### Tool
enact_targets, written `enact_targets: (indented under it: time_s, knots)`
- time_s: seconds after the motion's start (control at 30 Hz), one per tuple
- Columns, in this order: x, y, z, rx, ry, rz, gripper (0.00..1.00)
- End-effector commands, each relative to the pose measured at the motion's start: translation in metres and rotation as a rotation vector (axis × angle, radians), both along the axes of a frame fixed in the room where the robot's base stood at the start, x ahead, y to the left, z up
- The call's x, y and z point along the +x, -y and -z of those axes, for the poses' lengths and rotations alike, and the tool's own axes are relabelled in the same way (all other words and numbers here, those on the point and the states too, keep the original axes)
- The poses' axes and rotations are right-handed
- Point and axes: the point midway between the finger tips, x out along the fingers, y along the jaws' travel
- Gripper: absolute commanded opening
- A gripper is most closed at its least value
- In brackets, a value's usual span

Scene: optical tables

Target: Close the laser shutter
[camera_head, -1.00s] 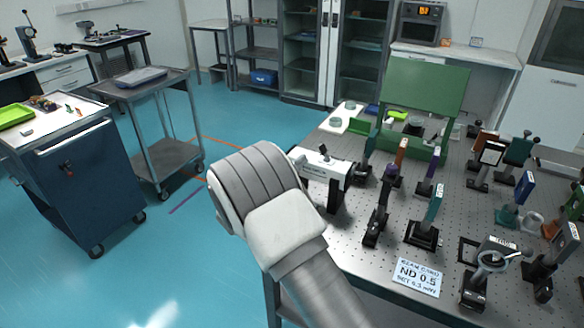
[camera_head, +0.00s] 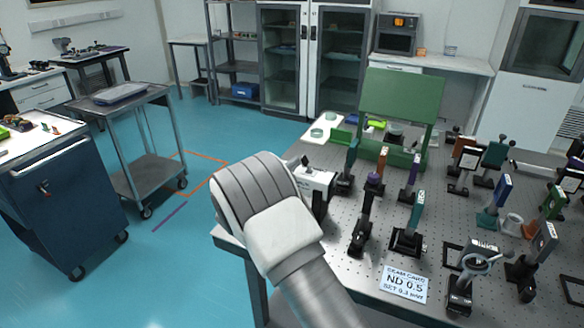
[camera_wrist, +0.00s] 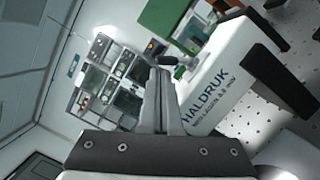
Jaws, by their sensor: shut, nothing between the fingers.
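The laser is a white box (camera_head: 318,180) on the near left edge of the optical table, partly behind my arm. In the wrist view its lettered white side (camera_wrist: 222,82) fills the right of centre. A small dark lever (camera_head: 304,160) stands on top of the laser and looks raised. In the wrist view a dark knob (camera_wrist: 168,60) on a pale stem, likely this lever, shows just beyond my fingertips. My gripper (camera_wrist: 160,78) is shut and empty, its tips close to the knob. I cannot tell whether they touch. The head view hides my gripper behind my arm.
The perforated table (camera_head: 335,238) carries several post-mounted optics right of the laser. A card reading ND 0.5 (camera_head: 404,283) lies near its front edge. A green panel (camera_head: 402,97) stands behind. A grey cart (camera_head: 150,168) and blue cabinet (camera_head: 68,205) stand left, with open floor between.

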Motion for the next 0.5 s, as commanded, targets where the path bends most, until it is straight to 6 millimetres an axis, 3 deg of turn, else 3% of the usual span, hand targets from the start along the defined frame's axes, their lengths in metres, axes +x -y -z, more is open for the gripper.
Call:
enact_targets:
  time_s: [0.5]
  knots:
    - [-0.0006, 0.0012, -0.0021, 0.082, 0.03, -0.001, 0.0]
